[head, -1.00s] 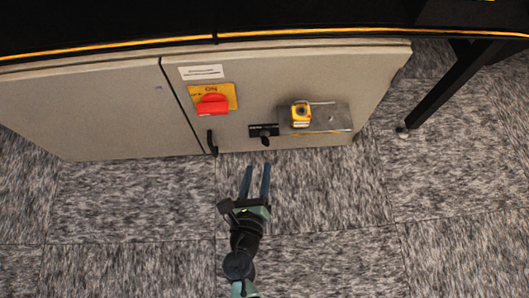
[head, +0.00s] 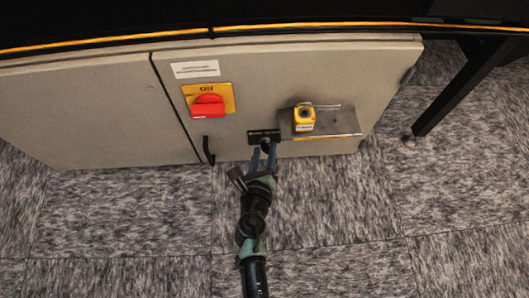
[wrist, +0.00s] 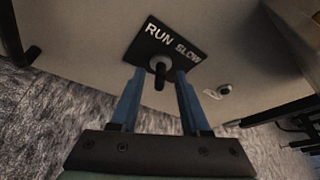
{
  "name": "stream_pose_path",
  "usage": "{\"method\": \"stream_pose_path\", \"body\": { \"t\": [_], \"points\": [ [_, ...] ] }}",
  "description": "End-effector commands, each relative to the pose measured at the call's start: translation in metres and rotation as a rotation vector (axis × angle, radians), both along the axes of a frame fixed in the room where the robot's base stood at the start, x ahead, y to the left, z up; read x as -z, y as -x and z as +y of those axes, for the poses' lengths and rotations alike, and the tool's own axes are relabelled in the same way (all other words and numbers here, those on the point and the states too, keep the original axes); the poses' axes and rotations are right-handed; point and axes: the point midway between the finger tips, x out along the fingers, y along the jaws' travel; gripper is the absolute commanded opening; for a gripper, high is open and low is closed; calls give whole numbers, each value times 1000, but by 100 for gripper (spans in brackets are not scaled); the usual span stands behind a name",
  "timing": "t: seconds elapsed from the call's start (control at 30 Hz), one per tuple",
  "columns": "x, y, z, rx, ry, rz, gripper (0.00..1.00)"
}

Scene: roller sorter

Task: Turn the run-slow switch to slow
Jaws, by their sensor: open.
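The run-slow switch is a black plate (wrist: 165,46) lettered RUN on the left and SLOW on the right, with a dark knob (wrist: 159,72) at its lower middle. The knob's handle points roughly straight down toward me, between the two words. My gripper (wrist: 158,75) is open, with one blue finger on each side of the knob. I cannot tell whether the fingers touch it. In the head view the plate (head: 263,136) is on the cabinet front, and my gripper (head: 263,157) covers most of the knob.
The grey cabinet (head: 110,110) carries a red rotary switch (head: 208,106) on a yellow plate, a black door handle (head: 208,150) left of my gripper, and a yellow device (head: 304,117) on a metal plate to the right. Carpet floor in front is clear.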

Motion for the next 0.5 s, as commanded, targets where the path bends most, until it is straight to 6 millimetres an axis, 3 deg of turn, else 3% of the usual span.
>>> {"method": "stream_pose_path", "body": {
  "t": [0.33, 0.5],
  "points": [
    [1, -3, -1, 1, -1, 1, 46],
    [1, -3, -1, 1, -1, 1, 16]
  ]
}}
